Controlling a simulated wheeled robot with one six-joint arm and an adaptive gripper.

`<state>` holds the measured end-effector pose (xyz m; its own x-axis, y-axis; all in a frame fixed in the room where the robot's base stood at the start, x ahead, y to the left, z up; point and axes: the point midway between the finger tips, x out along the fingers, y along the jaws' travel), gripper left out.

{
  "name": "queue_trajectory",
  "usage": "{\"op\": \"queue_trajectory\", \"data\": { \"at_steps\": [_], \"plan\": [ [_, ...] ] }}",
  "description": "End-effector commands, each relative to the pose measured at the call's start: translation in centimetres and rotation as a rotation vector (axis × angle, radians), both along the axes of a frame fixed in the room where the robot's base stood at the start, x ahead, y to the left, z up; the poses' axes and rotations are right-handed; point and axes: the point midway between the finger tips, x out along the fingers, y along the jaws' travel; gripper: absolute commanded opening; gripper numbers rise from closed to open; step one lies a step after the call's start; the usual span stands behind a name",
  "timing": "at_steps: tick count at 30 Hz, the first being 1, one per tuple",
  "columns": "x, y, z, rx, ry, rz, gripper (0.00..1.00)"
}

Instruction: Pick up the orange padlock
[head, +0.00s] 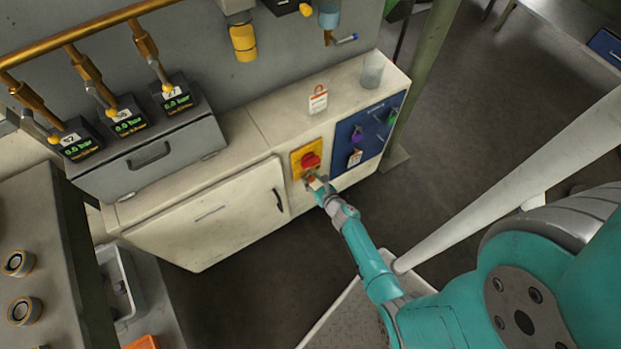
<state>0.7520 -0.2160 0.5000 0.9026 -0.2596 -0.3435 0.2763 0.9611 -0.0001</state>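I cannot pick out an orange padlock with certainty. A blue board (346,158) on the cabinet front carries a purple padlock (357,135), a green padlock (392,117) and a white tag (355,158) with a small reddish part above it. My gripper (316,184) is in front of the yellow plate (296,163) with the red rotary switch (310,160), just below the switch and left of the board. A small pale and orange-brown patch shows at its fingertips; what it is, and whether the fingers are shut on it, is too small to tell.
On the cabinet top (262,128) stand a white tag with orange marks (318,101) and a clear cup (372,71). A grey case (150,154) with gauges stands at left. A pale sloping pole (510,185) is at right. Dark floor (470,125) is clear beyond the cabinet.

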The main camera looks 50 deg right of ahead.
Motion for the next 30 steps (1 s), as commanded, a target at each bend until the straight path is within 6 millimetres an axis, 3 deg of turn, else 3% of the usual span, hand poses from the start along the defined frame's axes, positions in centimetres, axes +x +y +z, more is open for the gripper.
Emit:
{"op": "queue_trajectory", "data": {
  "at_steps": [1, 3, 4, 16, 24, 30],
  "plan": [
    [0.0, 0.0, 0.0, 0.0, 0.0, 0.0, 0.24],
    [0.0, 0.0, 0.0, 0.0, 0.0, 0.0, 0.06],
    [0.0, 0.0, 0.0, 0.0, 0.0, 0.0, 0.03],
    [0.0, 0.0, 0.3, 0.0, -0.001, 0.0, 0.02],
    [-0.1, 0.0, 1.7, -0.001, -0.002, 0.0, 0.02],
    [-4.1, 1.1, 1.4, 0.0, 0.002, -0.003, 0.02]
  ]
}}
